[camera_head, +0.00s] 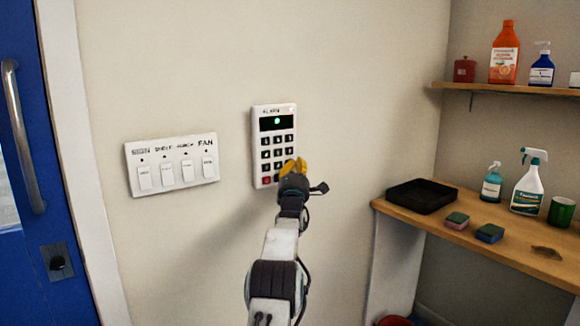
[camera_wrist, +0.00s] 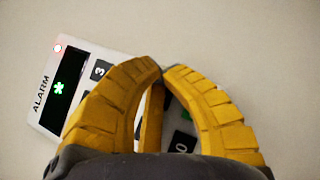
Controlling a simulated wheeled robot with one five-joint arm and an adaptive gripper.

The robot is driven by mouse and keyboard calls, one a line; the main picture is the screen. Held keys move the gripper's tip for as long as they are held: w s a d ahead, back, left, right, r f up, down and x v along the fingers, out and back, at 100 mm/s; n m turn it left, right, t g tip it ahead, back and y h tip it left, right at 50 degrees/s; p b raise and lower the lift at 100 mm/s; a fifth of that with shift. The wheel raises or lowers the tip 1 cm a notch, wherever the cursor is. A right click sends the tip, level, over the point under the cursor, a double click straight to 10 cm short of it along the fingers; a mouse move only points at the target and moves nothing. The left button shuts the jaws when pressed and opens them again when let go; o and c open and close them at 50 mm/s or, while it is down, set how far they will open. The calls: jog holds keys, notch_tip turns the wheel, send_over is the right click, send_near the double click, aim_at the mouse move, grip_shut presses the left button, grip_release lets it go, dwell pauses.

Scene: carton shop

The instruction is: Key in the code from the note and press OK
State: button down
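The white keypad (camera_head: 258,147), labelled ALARM, is mounted on the wall. Its dark display (camera_head: 277,121) shows one green mark, which reads as a single asterisk in the wrist view (camera_wrist: 59,88). Below it are rows of dark keys and a red key (camera_head: 266,181) at lower left. My gripper (camera_head: 297,165) is at the keypad's lower right. In the wrist view its yellow fingers (camera_wrist: 166,70) meet at the tips, with nothing between them, and hide most keys. A bit of green key (camera_wrist: 187,115) shows behind them. I cannot tell whether the fingertips touch a key. No note is visible.
A switch panel (camera_head: 172,163) with several labelled switches is left of the keypad. A blue door (camera_head: 35,250) is at far left. At right, a wooden shelf (camera_head: 480,235) holds a black tray (camera_head: 422,196), sponges and bottles; an upper shelf (camera_head: 510,89) holds more bottles.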

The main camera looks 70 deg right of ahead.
jog(key=shift+s+a+f+b, duration=0.15)
jog(key=shift+s+a+b, duration=0.25)
jog(key=shift+b, duration=0.85)
jog(key=shift+s, duration=0.1)
dwell(1.1)
